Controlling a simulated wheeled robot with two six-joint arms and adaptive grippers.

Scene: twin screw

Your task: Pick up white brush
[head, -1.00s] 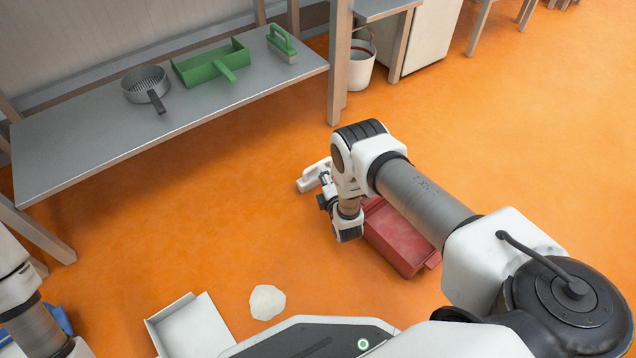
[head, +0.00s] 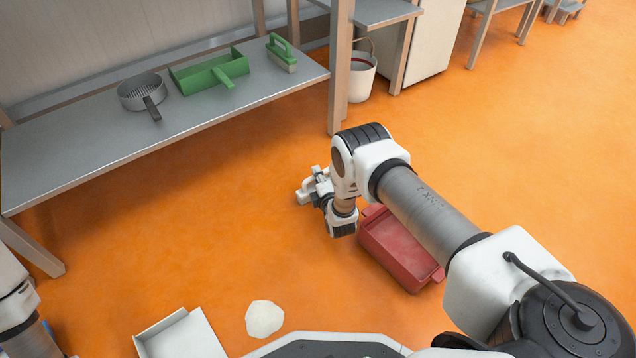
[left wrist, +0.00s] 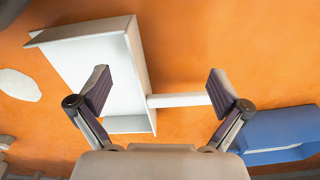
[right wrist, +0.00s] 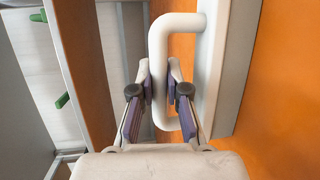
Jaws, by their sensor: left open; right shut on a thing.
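The white brush (head: 305,193) shows at the end of my right arm in the head view, above the orange floor, partly hidden by my gripper. In the right wrist view its looped white handle (right wrist: 158,45) passes between the fingers of my right gripper (right wrist: 160,78), which is shut on it. The brush's long body (right wrist: 210,65) lies beyond, to the right. My left gripper (left wrist: 161,90) is open and empty, its fingers spread either side of the handle (left wrist: 180,99) of a white dustpan (left wrist: 100,75). The dustpan also shows in the head view (head: 180,338).
A red bin (head: 400,250) stands on the floor beneath my right arm. A whitish round patch (head: 264,318) lies near my base. A metal bench (head: 80,150) holds a sieve, a green dustpan and a green brush. A blue object (left wrist: 275,135) is near my left gripper.

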